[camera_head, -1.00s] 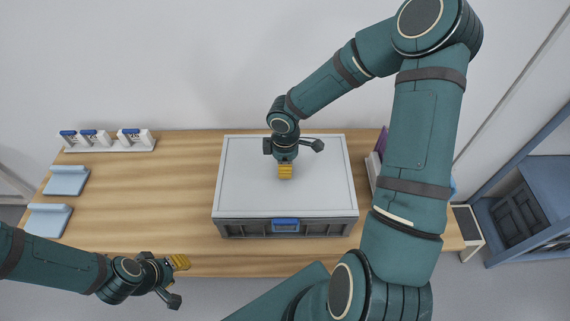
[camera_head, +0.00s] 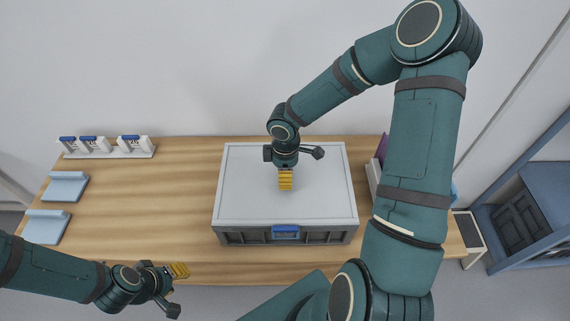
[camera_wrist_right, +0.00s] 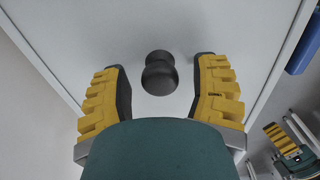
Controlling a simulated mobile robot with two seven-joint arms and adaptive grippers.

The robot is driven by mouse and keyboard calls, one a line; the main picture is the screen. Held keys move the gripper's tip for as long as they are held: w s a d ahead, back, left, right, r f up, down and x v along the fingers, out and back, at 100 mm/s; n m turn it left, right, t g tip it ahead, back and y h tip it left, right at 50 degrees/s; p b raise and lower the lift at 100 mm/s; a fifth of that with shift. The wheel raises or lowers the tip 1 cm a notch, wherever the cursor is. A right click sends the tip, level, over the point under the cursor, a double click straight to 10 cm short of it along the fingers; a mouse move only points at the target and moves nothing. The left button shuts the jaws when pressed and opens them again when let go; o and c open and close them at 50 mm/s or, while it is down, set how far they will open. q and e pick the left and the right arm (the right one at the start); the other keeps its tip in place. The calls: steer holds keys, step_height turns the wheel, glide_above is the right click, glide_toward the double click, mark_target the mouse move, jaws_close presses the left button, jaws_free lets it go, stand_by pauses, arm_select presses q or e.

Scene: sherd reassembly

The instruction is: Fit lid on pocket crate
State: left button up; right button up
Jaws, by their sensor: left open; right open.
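The grey pocket crate (camera_head: 255,236) stands on the wooden table with its blue front latch (camera_head: 286,232) facing me. A light grey lid (camera_head: 245,185) lies over its top and looks flush with the rim. My right gripper (camera_head: 286,186) is over the middle of the lid. In the right wrist view, the right gripper (camera_wrist_right: 159,85) is open, its yellow-backed fingers on either side of a dark round knob (camera_wrist_right: 159,74) on the lid, with gaps. My left gripper (camera_head: 180,272) is open and empty at the table's front edge, left of the crate.
A white rack (camera_head: 108,151) with several blue-topped items stands at the back left. Two light blue trays (camera_head: 66,187) lie at the left edge. Purple and other items (camera_head: 378,165) stand right of the crate, partly behind my arm. The table's left middle is clear.

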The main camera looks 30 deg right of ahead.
step_height(320, 180, up, 12)
stand_by(0.4)
steer(key=shift+f, duration=0.1)
stand_by(0.3)
